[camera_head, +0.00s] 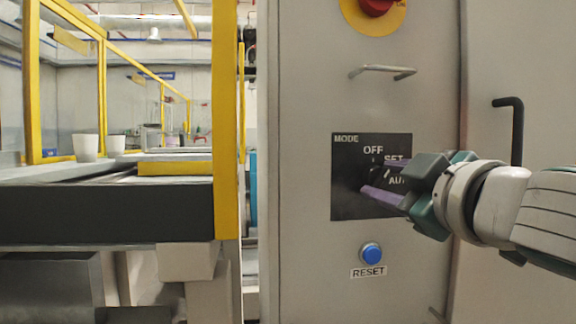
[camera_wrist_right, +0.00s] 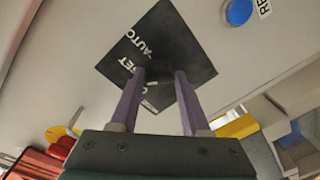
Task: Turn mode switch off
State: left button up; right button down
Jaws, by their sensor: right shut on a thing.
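The black MODE plate (camera_head: 348,200) is on the grey cabinet door, with the labels OFF, SET and a partly hidden AUTO. In the right wrist view the plate (camera_wrist_right: 165,22) appears turned, with AUTO and SET readable. My right gripper (camera_head: 372,184) reaches in from the right, its purple fingers at the plate. In the wrist view its fingertips (camera_wrist_right: 160,74) are on either side of the dark mode switch knob (camera_wrist_right: 160,81), shut on it. The knob is dark against the plate and largely hidden, so I cannot tell which label it points to. My left gripper is not in view.
A blue RESET button (camera_head: 371,254) sits below the plate. A metal handle (camera_head: 382,71) and a red emergency button on yellow (camera_head: 376,6) are above. A black door handle (camera_head: 515,130) is near my right arm. A yellow-framed workstation (camera_head: 226,120) stands left.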

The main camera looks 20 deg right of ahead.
jog(key=n+p, duration=0.3)
jog(key=shift+r, duration=0.35)
jog(key=shift+f+n+g+p, duration=0.1)
jog(key=shift+n+g+p, duration=0.2)
jog(key=shift+n+p, duration=1.25)
jog(key=shift+n+b, duration=0.25)
jog(key=shift+b, duration=0.05)
jog(key=shift+c, duration=2.3)
grip_release()
jog(key=shift+f, duration=0.1)
jog(key=shift+s, duration=0.1)
